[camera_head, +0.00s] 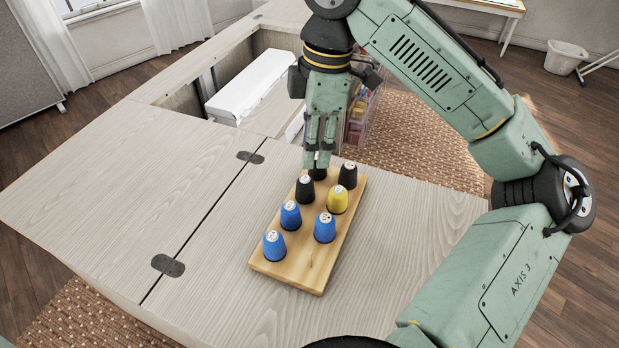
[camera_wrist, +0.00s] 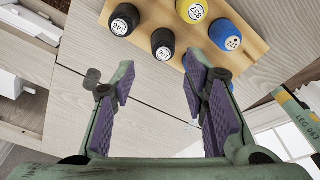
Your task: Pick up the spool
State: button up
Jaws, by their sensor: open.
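Several spools stand upright on a wooden board (camera_head: 300,271). A yellow spool (camera_head: 337,200) and black spools (camera_head: 347,175) are at its far half; blue spools (camera_head: 274,245) are nearer. One black spool (camera_head: 318,173) at the far end is partly hidden by my gripper (camera_head: 320,160), whose fingertips are over that end. In the wrist view, my gripper's purple-padded jaws (camera_wrist: 158,82) are apart with nothing between them. Black spools labelled 346 (camera_wrist: 124,19) and 106 (camera_wrist: 162,43) lie ahead of the jaws, with the yellow (camera_wrist: 192,10) and a blue one (camera_wrist: 225,35) to the right.
The board rests on a pale wooden cabinet top (camera_head: 120,185) with dark hinges (camera_head: 168,265). Behind it is an open recess holding a white object (camera_head: 250,85). A clear container (camera_head: 360,115) stands beyond the far edge.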

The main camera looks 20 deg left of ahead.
aim_at(305, 182)
jog(key=f, duration=0.6)
jog(key=s+a+f, duration=0.1)
jog(key=f, duration=0.2)
jog(key=shift+s+f+p, duration=0.1)
jog(key=shift+f+p, duration=0.1)
jog(key=shift+p, duration=0.2)
jog(key=shift+c, duration=0.3)
jog(key=c, duration=0.6)
